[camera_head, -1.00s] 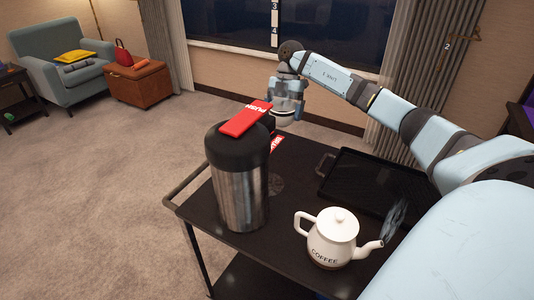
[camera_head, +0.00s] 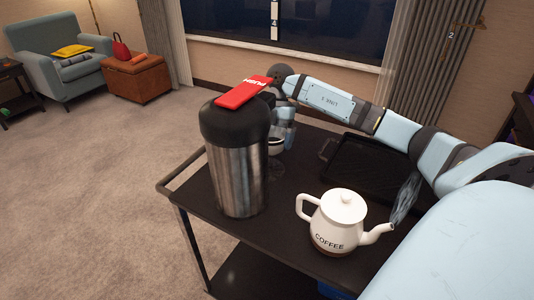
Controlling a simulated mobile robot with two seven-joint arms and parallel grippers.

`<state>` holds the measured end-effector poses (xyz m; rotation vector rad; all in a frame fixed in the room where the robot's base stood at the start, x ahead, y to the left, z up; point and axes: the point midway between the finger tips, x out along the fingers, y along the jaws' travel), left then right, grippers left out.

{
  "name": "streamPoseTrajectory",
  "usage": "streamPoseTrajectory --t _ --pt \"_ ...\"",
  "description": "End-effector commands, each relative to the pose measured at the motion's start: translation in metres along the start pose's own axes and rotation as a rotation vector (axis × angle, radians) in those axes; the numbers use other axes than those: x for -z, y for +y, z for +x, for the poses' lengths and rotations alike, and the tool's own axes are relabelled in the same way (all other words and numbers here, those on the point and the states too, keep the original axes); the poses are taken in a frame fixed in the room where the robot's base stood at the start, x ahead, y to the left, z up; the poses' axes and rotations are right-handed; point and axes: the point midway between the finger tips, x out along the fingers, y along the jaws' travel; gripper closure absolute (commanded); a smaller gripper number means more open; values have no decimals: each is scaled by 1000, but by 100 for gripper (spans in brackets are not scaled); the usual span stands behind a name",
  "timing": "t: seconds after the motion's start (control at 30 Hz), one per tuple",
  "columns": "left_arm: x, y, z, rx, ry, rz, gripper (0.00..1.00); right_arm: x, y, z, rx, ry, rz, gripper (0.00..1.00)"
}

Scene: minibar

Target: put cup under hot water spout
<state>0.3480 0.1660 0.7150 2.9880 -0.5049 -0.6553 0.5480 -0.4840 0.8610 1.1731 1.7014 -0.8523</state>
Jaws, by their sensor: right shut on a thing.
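The steel hot water dispenser (camera_head: 238,175) with a black top and a red push lever (camera_head: 244,92) stands on the black cart (camera_head: 285,245). Its spout is hidden behind its body. My right gripper (camera_head: 284,136) is behind the dispenser's right side, partly hidden by it. It is shut on a white cup (camera_head: 276,145), of which only a part shows. The cup is close beside the dispenser in the picture; I cannot tell whether it touches the cart or is directly under the spout. My left gripper is not in view.
A white coffee pot (camera_head: 338,220) stands on the cart's front right, its spout pointing right. A black tray (camera_head: 370,172) lies at the back right, below my right arm. A round dark mark shows on the cart beside the dispenser. Open carpet lies left of the cart.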

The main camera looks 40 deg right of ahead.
Motion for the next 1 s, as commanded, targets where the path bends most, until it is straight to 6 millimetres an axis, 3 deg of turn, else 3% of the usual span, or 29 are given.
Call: streamPoseTrajectory --t 0.17,0.47,0.6,0.87,0.9,1.0 --pt "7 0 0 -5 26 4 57 6 -1 8 0 0 -1 38" --pt "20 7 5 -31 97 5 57 28 -4 44 0 1 -3 38" --pt "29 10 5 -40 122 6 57 29 -4 44 -2 0 -1 38" --pt "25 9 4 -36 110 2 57 28 -4 47 0 0 0 38" --pt "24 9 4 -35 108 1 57 28 -4 48 0 -1 -1 1" --pt "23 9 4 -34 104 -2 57 28 -4 48 0 0 -1 0"
